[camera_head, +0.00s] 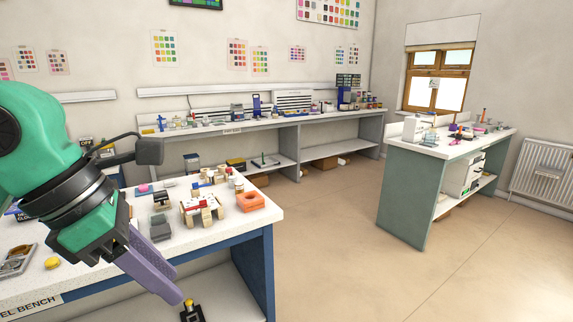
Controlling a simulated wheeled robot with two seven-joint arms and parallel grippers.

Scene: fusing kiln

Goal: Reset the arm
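My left arm comes in from the left, teal and black. Its gripper (172,283) has purple fingers that point down and to the right, in front of the near bench's front edge. The fingers overlap from this side, so I cannot tell how far apart they are. I see nothing held between them. My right gripper is not in view.
The near bench (250,222) has a white top and blue legs. It carries an orange block (250,201), a red-and-white piece on tan blocks (201,208) and a grey block (160,228). A green-sided bench (408,190) stands right. Open floor (335,240) lies between.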

